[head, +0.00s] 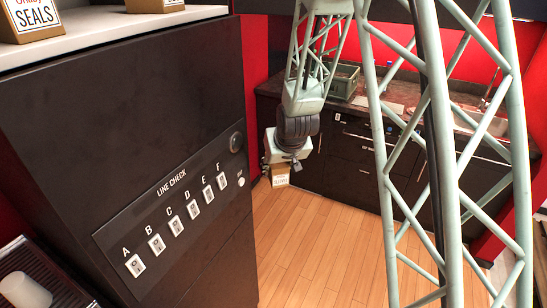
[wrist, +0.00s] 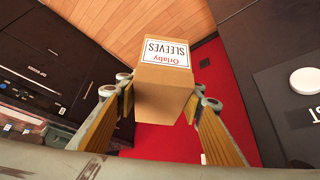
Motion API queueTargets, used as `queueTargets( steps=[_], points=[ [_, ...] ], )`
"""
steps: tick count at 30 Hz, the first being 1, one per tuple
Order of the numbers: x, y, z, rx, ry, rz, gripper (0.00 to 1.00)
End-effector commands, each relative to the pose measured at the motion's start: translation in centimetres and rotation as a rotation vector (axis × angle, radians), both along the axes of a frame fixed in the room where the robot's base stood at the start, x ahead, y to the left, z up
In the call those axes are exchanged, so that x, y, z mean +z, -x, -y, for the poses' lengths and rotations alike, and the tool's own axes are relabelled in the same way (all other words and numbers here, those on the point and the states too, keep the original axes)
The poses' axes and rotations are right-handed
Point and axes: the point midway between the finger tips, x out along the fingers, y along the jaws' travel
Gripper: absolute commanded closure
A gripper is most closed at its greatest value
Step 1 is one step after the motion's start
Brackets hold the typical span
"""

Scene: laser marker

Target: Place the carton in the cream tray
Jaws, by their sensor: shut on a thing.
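A brown carton with a white label reading "SLEEVES" (wrist: 165,75) is between the two fingers of my gripper (wrist: 160,98) in the wrist view. The fingers are shut on its sides. In the head view the carton (head: 280,178) hangs below my gripper (head: 279,164), in front of the dark cabinets and above the wooden floor. My wrist hides part of it. I cannot make out a cream tray for certain in either view.
A dark cabinet with a "LINE CHECK" switch panel (head: 175,215) stands at left, with SEALS cartons (head: 32,18) on its pale top. A grey-green crate (head: 344,82) sits on the back counter, left of a sink (head: 478,120). The wooden floor (head: 310,240) is clear.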

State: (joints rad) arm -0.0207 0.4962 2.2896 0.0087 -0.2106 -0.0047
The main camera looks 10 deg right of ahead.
Motion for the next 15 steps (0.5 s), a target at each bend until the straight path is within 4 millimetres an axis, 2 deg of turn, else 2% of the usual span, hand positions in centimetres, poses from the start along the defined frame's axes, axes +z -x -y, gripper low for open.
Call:
queueTargets(
  steps=[1,6,9,15],
  points=[
    [-1.0,0.0,0.3,-0.003,0.001,-0.002,0.78],
    [-3.4,-0.1,0.9,-0.01,0.001,0.001,0.78],
    [-4.4,-0.1,1.2,-0.014,0.001,0.002,0.78],
    [-5.3,-0.2,1.5,-0.017,0.0,0.005,0.78]
  ],
)
